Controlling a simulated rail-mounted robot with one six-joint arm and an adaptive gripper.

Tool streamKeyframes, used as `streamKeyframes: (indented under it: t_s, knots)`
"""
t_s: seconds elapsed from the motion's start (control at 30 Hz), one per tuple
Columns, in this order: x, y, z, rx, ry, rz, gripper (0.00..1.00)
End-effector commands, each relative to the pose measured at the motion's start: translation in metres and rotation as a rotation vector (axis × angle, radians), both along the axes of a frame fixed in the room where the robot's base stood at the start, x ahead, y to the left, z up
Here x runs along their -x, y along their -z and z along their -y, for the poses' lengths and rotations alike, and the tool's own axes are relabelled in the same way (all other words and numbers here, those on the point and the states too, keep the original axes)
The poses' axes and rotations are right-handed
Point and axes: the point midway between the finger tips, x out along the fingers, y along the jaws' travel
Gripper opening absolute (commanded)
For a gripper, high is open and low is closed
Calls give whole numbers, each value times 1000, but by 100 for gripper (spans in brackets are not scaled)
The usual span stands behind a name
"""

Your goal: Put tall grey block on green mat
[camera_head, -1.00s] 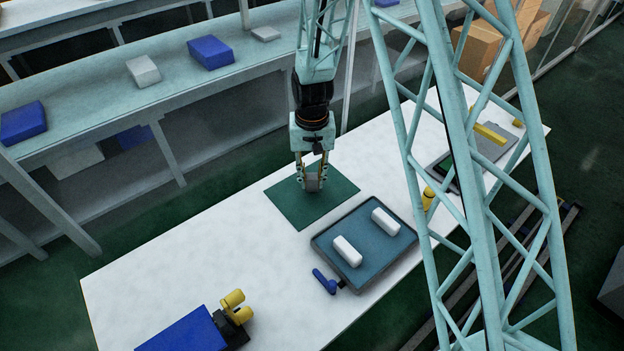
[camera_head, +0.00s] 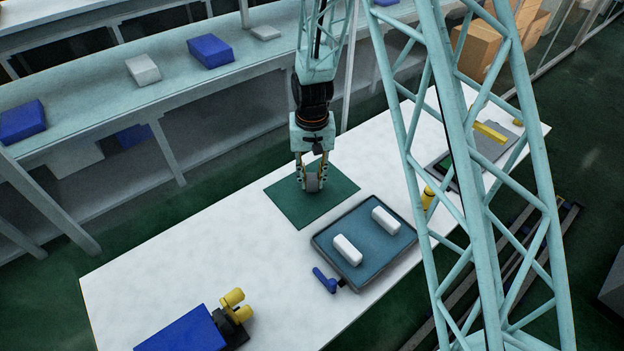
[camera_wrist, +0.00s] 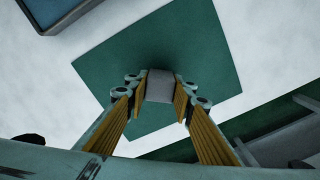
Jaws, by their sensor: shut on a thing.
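The tall grey block (camera_head: 312,182) is between the fingers of my gripper (camera_head: 312,180), which is shut on it. It is upright over the green mat (camera_head: 290,207), near the mat's middle. In the wrist view the block's top (camera_wrist: 160,84) shows between the two fingertips, with the green mat (camera_wrist: 200,50) around it. I cannot tell whether the block's underside touches the mat, as its base is hard to make out.
A blue-grey tray (camera_head: 352,282) with two white blocks stands close to the mat's right corner. A blue box with yellow parts (camera_head: 232,300) is at the front. The white table (camera_head: 180,262) is clear left of the mat. A shelf (camera_head: 90,110) runs behind.

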Motion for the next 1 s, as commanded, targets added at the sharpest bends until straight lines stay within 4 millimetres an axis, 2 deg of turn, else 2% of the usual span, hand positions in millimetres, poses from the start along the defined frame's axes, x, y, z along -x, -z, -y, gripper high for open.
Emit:
streamKeyframes:
  t_s: [0.27, 0.3, 0.47, 1.0]
  knots:
    - [0, 3, 0, 0, 0, 0, 9]
    - [0, 2, 0, 0, 0, 0, 25]
    - [0, 2, 0, 0, 0, 0, 38]
    - [0, 1, 0, 0, 0, 0, 38]
